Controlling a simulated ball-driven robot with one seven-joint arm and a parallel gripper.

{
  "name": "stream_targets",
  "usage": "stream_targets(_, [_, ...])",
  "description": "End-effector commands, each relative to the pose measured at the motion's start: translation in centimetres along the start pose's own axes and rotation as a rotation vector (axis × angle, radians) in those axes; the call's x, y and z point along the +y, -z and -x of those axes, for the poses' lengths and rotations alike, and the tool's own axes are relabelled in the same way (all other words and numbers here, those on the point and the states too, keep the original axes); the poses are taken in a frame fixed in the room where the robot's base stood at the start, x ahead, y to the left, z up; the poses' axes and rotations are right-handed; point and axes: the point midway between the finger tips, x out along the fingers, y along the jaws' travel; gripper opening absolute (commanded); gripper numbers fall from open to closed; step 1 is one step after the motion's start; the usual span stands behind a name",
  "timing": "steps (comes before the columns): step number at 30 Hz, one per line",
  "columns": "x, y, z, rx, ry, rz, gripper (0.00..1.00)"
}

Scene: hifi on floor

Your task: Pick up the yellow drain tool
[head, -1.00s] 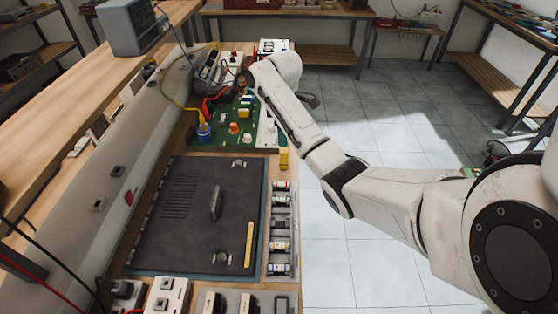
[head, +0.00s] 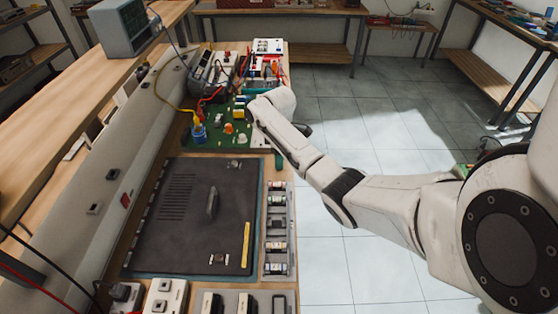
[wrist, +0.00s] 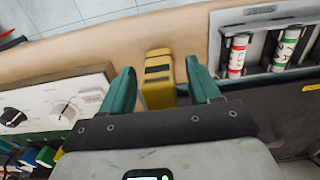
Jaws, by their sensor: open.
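The yellow drain tool (wrist: 158,92) stands out in the wrist view as a small yellow block with dark markings on its top, near the wooden bench edge. My gripper (wrist: 159,72) is open, with one teal finger on each side of the tool. Gaps show between the tool and both fingers; I cannot tell how far down the fingers reach. In the head view a teal finger of my gripper (head: 279,160) shows by the bench's right edge, and the tool is hidden there by my arm.
A dark panel (head: 170,235) with a flat yellow strip (head: 246,245) lies nearer on the bench. A green circuit board (head: 205,135) and a white instrument (wrist: 55,105) are close by.

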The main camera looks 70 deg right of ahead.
Motion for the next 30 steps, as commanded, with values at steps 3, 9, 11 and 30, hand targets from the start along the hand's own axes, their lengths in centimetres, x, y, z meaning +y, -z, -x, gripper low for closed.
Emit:
stream_targets(3, [-0.01, 0.01, 0.01, 0.0, 0.0, 0.0, 0.6])
stream_targets(9, [-0.01, 0.02, 0.03, 0.0, 0.0, 0.0, 0.41])
stream_targets(11, [-0.01, 0.02, 0.03, 0.0, 0.001, 0.0, 0.35])
stream_targets(30, [-0.03, 0.24, 0.4, 0.0, 0.0, 0.001, 0.07])
